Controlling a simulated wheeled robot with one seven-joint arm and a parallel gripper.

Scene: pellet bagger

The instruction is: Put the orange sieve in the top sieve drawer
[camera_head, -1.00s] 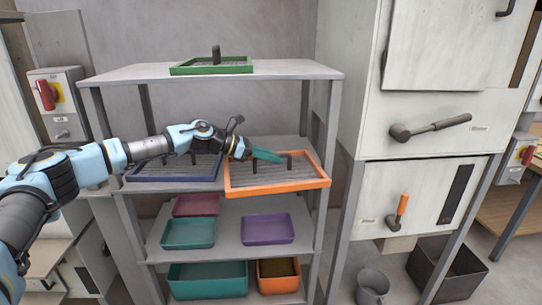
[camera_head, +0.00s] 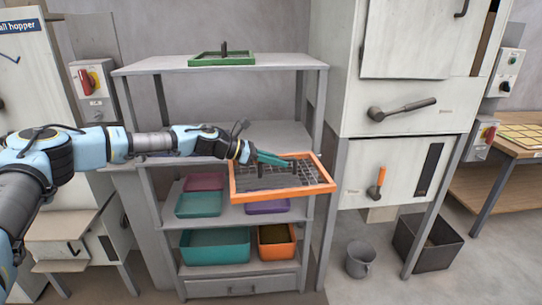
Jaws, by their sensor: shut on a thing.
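The orange sieve (camera_head: 282,195) is a square orange frame with a wire mesh and small dark posts. It is held in front of the shelf rack, in the air and slightly tilted. My gripper (camera_head: 284,161) reaches in from the left and its teal fingers are shut on the sieve at a dark post. The machine at right has an upper door (camera_head: 412,35), a middle panel with a dark lever handle (camera_head: 402,108) and a lower panel with an orange handle (camera_head: 376,184). I cannot tell which of these is the top sieve drawer.
The shelf rack (camera_head: 220,68) holds a green sieve (camera_head: 221,59) on top and coloured trays below, including a teal bin (camera_head: 215,246) and an orange bin (camera_head: 277,241).

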